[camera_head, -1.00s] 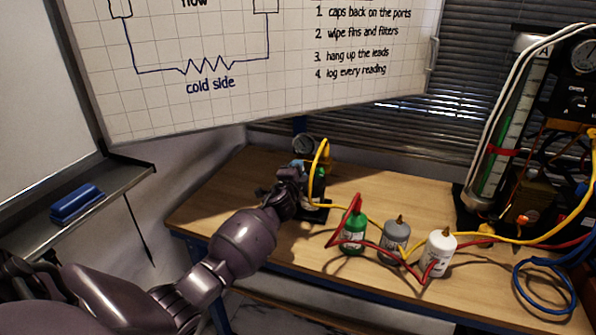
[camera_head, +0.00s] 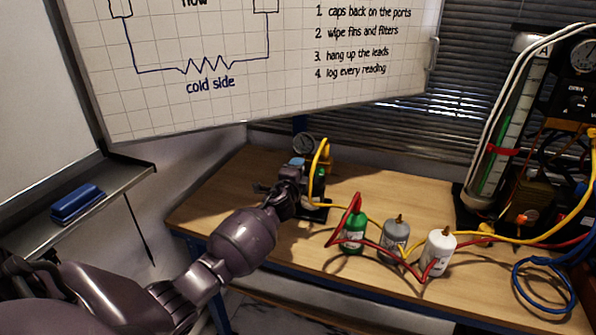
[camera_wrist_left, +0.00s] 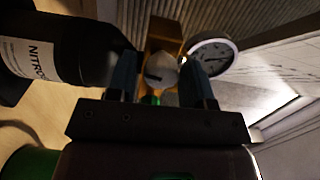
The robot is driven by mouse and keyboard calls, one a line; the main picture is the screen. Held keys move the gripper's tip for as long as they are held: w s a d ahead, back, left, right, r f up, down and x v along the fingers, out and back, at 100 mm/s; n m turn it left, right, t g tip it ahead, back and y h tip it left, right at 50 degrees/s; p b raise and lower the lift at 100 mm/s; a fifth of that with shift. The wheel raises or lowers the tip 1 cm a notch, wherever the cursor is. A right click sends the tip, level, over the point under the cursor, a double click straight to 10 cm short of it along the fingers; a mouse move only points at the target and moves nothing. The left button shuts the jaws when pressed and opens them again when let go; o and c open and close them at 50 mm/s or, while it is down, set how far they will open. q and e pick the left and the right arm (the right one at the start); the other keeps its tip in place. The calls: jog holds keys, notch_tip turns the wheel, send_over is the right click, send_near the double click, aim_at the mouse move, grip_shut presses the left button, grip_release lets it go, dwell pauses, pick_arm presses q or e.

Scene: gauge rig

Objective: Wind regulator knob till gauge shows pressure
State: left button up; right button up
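The regulator has a brass body with a pale round knob (camera_wrist_left: 162,70), seen nearly end-on in the left wrist view. Its white-faced gauge (camera_wrist_left: 212,56) is just right of the knob and also shows in the head view (camera_head: 304,143); I cannot read its value. My left gripper (camera_wrist_left: 160,78) has one blue finger on each side of the knob, with visible gaps, so it looks open around or just short of it. In the head view the left gripper (camera_head: 297,164) is at the regulator and hides the knob. My right gripper is not in view.
A dark nitrogen cylinder (camera_wrist_left: 48,48) stands close to the left finger. Yellow and red hoses cross the bench (camera_head: 220,213). Green (camera_head: 354,236), grey (camera_head: 395,240) and white (camera_head: 438,254) bottles stand to the right. A whiteboard (camera_head: 270,70) hangs above.

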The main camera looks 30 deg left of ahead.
pick_arm(q)
jog(key=shift+o, duration=0.8)
jog(key=p+v, duration=0.1)
jog(key=v, duration=0.9)
jog(key=shift+s, duration=0.4)
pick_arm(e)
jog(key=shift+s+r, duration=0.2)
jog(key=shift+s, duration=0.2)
pick_arm(q)
jog(key=shift+d, duration=0.15)
